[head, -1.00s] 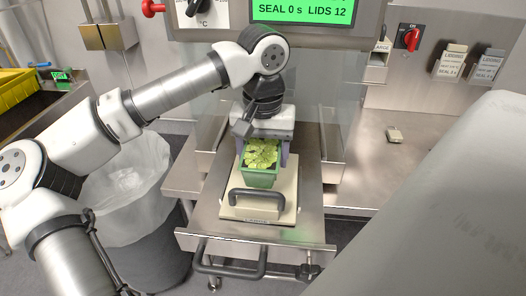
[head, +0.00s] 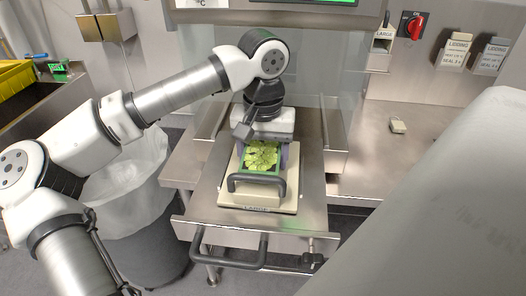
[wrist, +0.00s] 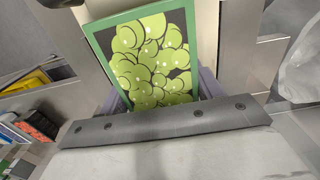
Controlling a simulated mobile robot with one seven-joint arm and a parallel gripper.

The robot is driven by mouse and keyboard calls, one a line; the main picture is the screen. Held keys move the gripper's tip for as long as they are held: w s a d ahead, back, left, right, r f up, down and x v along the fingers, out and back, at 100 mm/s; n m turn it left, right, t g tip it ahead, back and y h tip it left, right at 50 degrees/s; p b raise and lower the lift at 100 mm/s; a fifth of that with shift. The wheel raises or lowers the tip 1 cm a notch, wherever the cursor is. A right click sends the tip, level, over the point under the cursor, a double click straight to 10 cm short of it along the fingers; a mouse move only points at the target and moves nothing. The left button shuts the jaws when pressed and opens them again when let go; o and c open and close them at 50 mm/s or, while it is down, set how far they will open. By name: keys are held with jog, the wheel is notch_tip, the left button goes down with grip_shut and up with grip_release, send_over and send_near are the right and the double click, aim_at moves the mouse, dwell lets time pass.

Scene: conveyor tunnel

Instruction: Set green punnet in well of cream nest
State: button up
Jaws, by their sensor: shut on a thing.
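The green punnet (head: 262,156), with pale green grapes or leaves pictured on top, is between the fingers of my gripper (head: 264,149). It also fills the upper middle of the wrist view (wrist: 150,55), where the purple fingers of my gripper (wrist: 161,92) press its two sides.
The steel drawer (head: 207,215) is pulled out, with a dark pull handle (head: 228,262) at its front. A bin with a clear liner (head: 125,185) stands at left.

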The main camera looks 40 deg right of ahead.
aim_at(263, 147)
jog(key=o, duration=1.5)
jog(key=shift+r, duration=0.1)
notch_tip(263, 147, up, 14)
jog(key=shift+f+p, duration=0.15)
jog(key=shift+p, duration=0.15)
